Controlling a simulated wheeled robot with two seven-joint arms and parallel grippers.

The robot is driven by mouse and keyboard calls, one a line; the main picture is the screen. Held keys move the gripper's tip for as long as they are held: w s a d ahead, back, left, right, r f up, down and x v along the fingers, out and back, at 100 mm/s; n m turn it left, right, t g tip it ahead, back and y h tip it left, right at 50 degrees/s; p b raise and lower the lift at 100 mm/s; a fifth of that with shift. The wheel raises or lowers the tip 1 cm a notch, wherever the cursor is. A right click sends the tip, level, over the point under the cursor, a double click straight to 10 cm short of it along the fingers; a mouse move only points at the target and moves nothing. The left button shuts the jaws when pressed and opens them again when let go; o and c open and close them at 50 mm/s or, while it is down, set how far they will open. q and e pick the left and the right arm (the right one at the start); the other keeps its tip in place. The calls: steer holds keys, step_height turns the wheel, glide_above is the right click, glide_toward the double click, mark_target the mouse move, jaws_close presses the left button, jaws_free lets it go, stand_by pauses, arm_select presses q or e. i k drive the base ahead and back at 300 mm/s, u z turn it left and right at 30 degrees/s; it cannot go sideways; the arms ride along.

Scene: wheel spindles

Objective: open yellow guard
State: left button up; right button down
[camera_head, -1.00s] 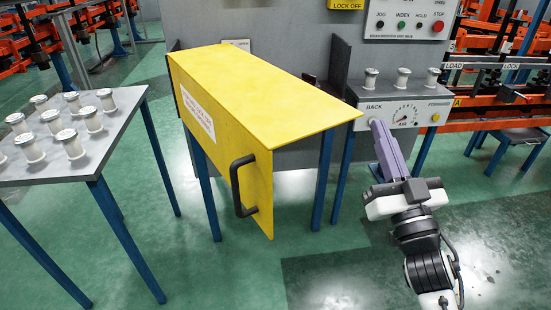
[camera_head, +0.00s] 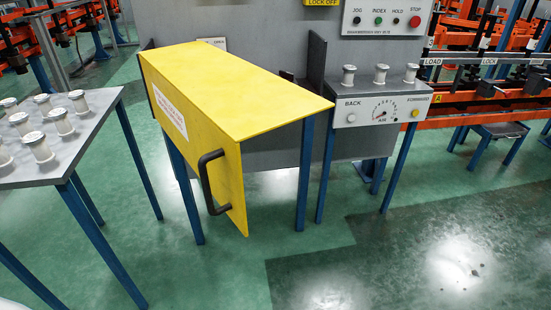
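The yellow guard (camera_head: 235,88) is a box-like cover with a flat top and a side panel with a white label. It stands in the middle left of the head view and looks closed. Its black handle (camera_head: 208,184) is upright on the front end of the side panel. Blue legs stand below and beside it. What lies under the guard is hidden. Neither of my grippers shows in the head view now.
A grey table (camera_head: 85,150) with several white spools stands at the left. A small control stand (camera_head: 352,92) with a dial, buttons and 3 spools is right of the guard. A button panel (camera_head: 385,20) is behind. The green floor in front is clear.

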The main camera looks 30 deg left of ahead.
mark_target(208, 100)
steer(key=i, duration=0.2)
steer(key=u, duration=1.1)
